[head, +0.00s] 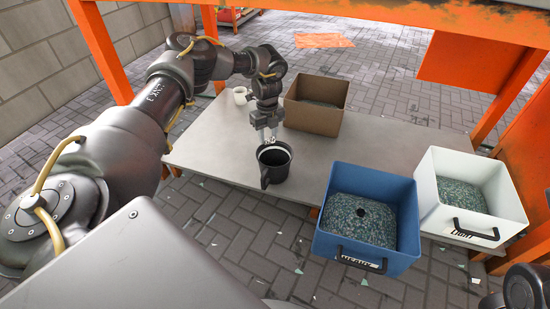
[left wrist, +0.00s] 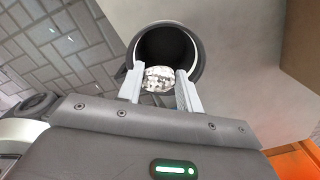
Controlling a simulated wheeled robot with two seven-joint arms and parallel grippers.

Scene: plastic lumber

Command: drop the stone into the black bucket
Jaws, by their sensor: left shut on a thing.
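The bucket's bottom is too dark to make out. At the right edge of the head view, a dark part of my other arm shows, but not its gripper fingers.
A brown box (head: 318,118) stands behind the bucket on the table (head: 222,135), and a small white cup (head: 240,96) stands at the back left. A blue bin (head: 340,245) and a white bin (head: 505,205) with granules stand at the front right. Orange posts frame the area.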

